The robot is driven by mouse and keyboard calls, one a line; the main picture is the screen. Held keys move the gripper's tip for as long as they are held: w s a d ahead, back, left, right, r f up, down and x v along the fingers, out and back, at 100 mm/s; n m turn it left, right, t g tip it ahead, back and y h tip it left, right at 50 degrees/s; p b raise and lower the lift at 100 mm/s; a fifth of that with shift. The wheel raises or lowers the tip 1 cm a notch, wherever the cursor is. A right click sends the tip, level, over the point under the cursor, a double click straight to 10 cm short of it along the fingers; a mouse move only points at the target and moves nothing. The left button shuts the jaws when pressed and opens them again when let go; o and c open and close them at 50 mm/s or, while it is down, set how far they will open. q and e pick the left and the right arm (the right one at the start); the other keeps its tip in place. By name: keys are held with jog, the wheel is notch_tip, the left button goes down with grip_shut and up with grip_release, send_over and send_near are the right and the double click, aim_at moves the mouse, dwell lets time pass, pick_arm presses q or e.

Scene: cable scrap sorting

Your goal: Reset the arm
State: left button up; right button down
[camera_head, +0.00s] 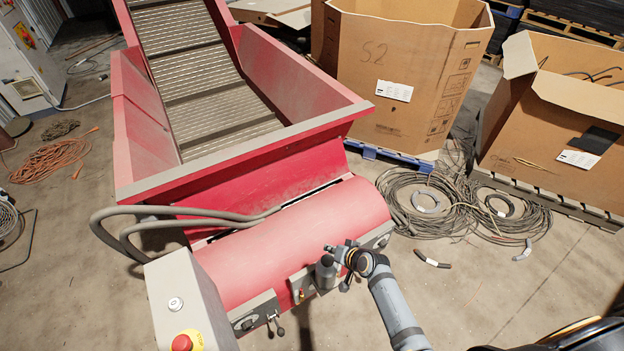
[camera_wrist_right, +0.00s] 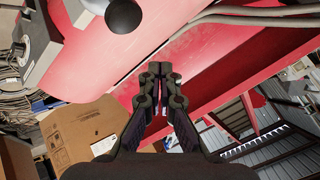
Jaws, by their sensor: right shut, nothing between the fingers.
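My right arm comes in from the bottom of the head view, grey with dark joints. Its gripper (camera_head: 334,250) is small and dark and is in front of the red drum-shaped cover of the conveyor machine (camera_head: 300,235). In the right wrist view the two dark fingers of the right gripper (camera_wrist_right: 160,72) meet at their tips, shut and empty. The red machine (camera_wrist_right: 225,75) fills much of the background there. Whether the gripper touches the cover cannot be told. My left gripper is not in view.
A grey control box (camera_head: 185,290) with a red stop button (camera_head: 187,342) stands at the front left. Cardboard boxes (camera_head: 400,70) (camera_head: 555,110) stand at the back right. Cable coils (camera_head: 425,215) and cut cable pieces (camera_head: 432,259) lie on the floor. The floor at the lower right is mostly clear.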

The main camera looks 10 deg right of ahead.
jog(key=s+d+f+n+g+h, duration=0.1)
jog(key=s+d+f+g+h, duration=0.15)
jog(key=s+f, duration=0.6)
jog(key=s+d+f+g+h, duration=0.1)
jog(key=s+d+f, duration=0.3)
jog(key=s+f, duration=0.45)
jog(key=s+d+f+n+g, duration=0.1)
jog(key=s+d+f, duration=0.2)
jog(key=s, duration=0.8)
jog(key=s+d+f+n+g+h, duration=0.1)
jog(key=s+d+f+n+g, duration=0.1)
jog(key=s+f, duration=0.4)
jog(key=s+d, duration=0.1)
jog(key=s, duration=0.4)
jog(key=shift+s+d+f, duration=0.15)
jog(key=shift+s+f, duration=0.2)
jog(key=shift+s, duration=0.05)
jog(key=shift+g, duration=0.25)
